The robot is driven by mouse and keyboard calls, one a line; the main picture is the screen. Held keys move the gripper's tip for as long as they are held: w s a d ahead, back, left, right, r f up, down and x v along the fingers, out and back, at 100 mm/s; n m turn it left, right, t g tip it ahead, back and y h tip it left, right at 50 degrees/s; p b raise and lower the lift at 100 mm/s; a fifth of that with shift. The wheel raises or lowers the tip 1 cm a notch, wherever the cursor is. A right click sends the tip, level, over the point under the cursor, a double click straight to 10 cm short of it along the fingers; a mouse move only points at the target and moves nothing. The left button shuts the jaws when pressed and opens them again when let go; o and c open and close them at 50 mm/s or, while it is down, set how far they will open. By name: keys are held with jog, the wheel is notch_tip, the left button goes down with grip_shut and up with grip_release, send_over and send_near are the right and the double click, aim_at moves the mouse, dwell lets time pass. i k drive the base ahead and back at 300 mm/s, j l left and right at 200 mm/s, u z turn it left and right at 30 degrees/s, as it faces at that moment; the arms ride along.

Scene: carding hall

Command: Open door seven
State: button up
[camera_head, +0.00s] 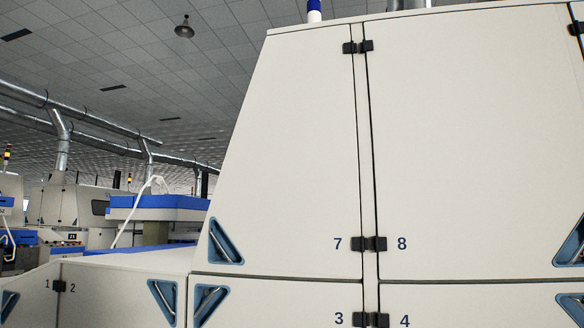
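Door seven (295,150) is the large cream panel at the upper middle, marked with a dark 7 near its lower right corner. It looks shut, flush with the panels around it. Its blue triangular recess with a metal handle (225,243) is at its lower left corner. Black hinges (350,47) sit along its right edge, top and bottom. My gripper is not in view.
Door eight (470,140) is to the right, with its handle recess (571,244) at the picture's edge. Doors three (270,305) and four (480,305) lie below. A lower cabinet with doors one and two (110,290) extends left. Ducts (80,112) run overhead.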

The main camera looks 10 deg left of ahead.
aim_at(286, 202)
jog(key=i+j+u, duration=0.5)
jog(key=i+u, duration=0.25)
jog(key=i, duration=0.15)
jog(key=i+j+u, duration=0.1)
jog(key=i+u, duration=0.3)
jog(key=i, duration=0.05)
